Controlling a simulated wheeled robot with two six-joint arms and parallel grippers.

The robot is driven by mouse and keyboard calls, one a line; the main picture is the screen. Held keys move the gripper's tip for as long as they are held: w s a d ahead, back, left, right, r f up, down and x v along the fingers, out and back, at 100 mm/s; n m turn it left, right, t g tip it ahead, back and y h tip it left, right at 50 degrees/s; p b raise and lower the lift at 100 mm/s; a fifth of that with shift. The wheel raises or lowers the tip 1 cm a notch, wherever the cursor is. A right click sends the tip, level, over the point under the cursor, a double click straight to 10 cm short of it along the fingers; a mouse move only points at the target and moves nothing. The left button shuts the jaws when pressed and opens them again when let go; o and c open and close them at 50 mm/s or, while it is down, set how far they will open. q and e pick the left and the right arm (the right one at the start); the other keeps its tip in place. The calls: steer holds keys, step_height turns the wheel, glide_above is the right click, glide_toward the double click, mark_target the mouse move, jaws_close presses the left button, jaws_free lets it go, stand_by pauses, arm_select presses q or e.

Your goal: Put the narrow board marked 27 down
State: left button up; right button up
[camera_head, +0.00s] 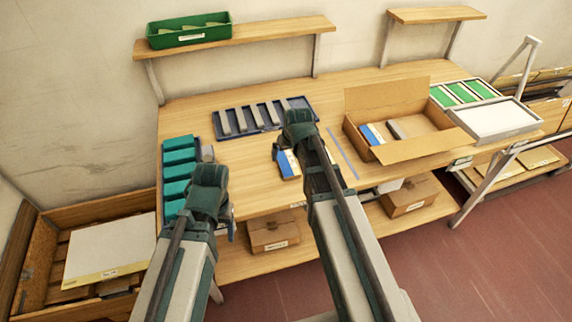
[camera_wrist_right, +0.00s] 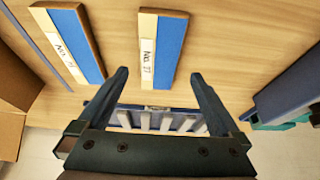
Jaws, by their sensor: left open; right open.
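In the head view this board (camera_head: 288,164) lies just left of my right forearm. My right gripper (camera_wrist_right: 160,74) is open and empty, and its fingertips appear either side of the board's near end, apart from it.
A second similar board (camera_wrist_right: 72,42) lies alongside. A dark slotted rack (camera_head: 218,130) stands behind, and an open cardboard box (camera_head: 420,152) with boards inside stands right. Teal blocks (camera_head: 180,157) are at left. A green bin (camera_head: 188,32) sits on the shelf.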

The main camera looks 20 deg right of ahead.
mark_target(286, 161)
steer(key=b+x, duration=0.4)
steer(key=x, duration=0.1)
steer(key=shift+s+d+f+b, duration=0.1)
steer(key=shift+s+f+b, duration=0.05)
steer(key=shift+f+b, duration=0.15)
arm_select(q)
step_height(286, 161, down, 5)
steer(key=shift+r, duration=0.15)
arm_select(e)
steer(key=shift+r, duration=0.2)
steer(key=c, duration=1.5)
steer(key=shift+o, duration=0.2)
arm_select(q)
steer(key=shift+r, duration=0.1)
arm_select(e)
steer(key=shift+r, duration=0.1)
